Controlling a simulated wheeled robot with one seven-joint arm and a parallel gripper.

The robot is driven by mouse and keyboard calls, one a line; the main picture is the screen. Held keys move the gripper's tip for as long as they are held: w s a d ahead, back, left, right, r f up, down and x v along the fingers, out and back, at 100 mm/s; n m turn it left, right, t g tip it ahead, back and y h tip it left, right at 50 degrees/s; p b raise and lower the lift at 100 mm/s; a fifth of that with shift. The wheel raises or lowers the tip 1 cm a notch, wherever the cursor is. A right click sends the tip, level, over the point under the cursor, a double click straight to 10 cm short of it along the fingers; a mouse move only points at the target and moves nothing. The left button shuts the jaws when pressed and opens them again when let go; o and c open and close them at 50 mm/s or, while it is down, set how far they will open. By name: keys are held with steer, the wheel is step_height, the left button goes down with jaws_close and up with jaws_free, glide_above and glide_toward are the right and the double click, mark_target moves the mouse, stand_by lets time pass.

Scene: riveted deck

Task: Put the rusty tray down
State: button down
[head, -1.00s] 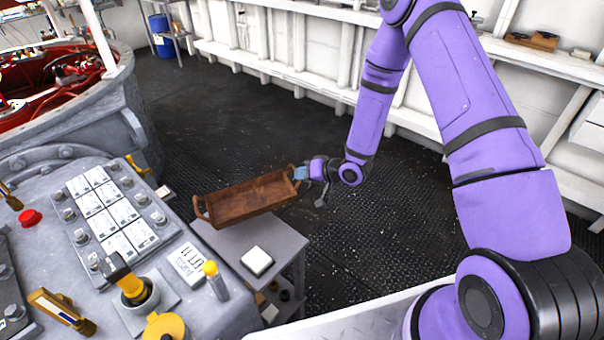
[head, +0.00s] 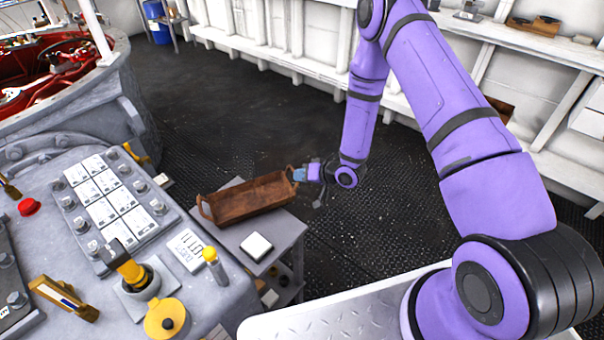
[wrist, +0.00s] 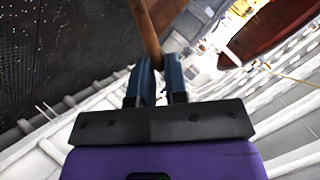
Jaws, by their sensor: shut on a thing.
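The rusty tray (head: 250,199) is a brown rectangular tray with a raised handle at each end. In the head view it is at or just above the top of the small grey table (head: 283,229); I cannot tell whether it touches. My gripper (head: 299,174) is at the tray's right end, shut on that handle. In the wrist view, the blue fingers (wrist: 158,80) close around the brown handle bar (wrist: 146,30). Most of the tray is out of the wrist view.
A white square block (head: 256,245) lies on the table's front part. A grey control console (head: 160,250) with a yellow joystick (head: 130,270) stands close on the left. Dark riveted floor (head: 240,120) is open behind. White shelves (head: 520,50) line the wall.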

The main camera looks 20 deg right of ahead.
steer(key=c, duration=1.1)
jaws_free()
steer(key=shift+o, duration=0.2)
steer(key=shift+s+d, duration=0.1)
